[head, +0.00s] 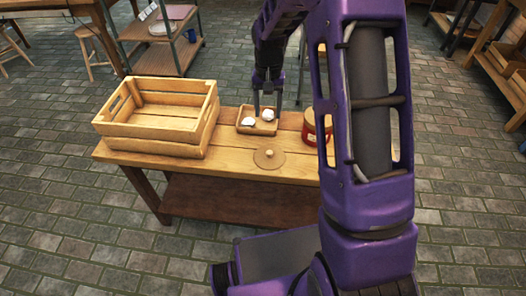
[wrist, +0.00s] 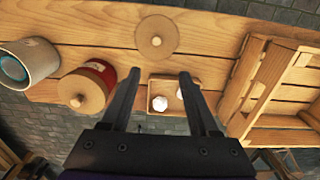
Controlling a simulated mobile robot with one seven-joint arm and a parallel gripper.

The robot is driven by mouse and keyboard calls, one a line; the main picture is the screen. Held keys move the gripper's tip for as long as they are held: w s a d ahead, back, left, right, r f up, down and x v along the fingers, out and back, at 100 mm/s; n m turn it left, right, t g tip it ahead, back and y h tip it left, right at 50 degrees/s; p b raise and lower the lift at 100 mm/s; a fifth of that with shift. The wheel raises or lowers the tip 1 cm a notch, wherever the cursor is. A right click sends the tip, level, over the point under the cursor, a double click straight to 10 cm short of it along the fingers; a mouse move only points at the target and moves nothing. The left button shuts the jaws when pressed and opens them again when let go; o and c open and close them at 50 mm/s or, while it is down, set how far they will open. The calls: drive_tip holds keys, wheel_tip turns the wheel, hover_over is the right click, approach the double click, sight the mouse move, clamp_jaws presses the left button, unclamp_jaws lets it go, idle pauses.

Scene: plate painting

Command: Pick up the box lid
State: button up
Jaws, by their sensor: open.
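A round, flat wooden lid (head: 269,158) with a small knob lies on the table, in front of the small open wooden box (head: 242,130). In the wrist view the lid (wrist: 149,49) is beyond my fingertips. A red canister (head: 312,136) wears a similar knobbed wooden lid (wrist: 88,83). I cannot tell which of these is the box lid. My gripper (head: 268,102) points down above the small box. In the wrist view my gripper (wrist: 158,75) has its fingers apart with nothing held between them. Two white lumps (wrist: 159,103) lie in the box.
A large slatted crate (head: 150,133) stands on the left of the wooden table (head: 230,167). In the wrist view a pale pot (wrist: 38,60) with a blue inside stands beside the red canister. The table around the loose lid is clear.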

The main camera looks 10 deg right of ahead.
drive_tip(key=b, duration=0.1)
hover_over(270, 152)
drive_tip(key=w, duration=0.1)
drive_tip(key=f, duration=1.1)
drive_tip(key=shift+a+f, duration=0.25)
drive_tip(key=shift+a, duration=0.05)
drive_tip(key=f, duration=0.3)
drive_tip(key=s+f+b, duration=0.1)
drive_tip(key=shift+d+f, duration=0.25)
drive_tip(key=shift+f, duration=0.05)
drive_tip(key=shift+w+f, duration=0.1)
drive_tip(key=shift+f, duration=0.25)
clamp_jaws()
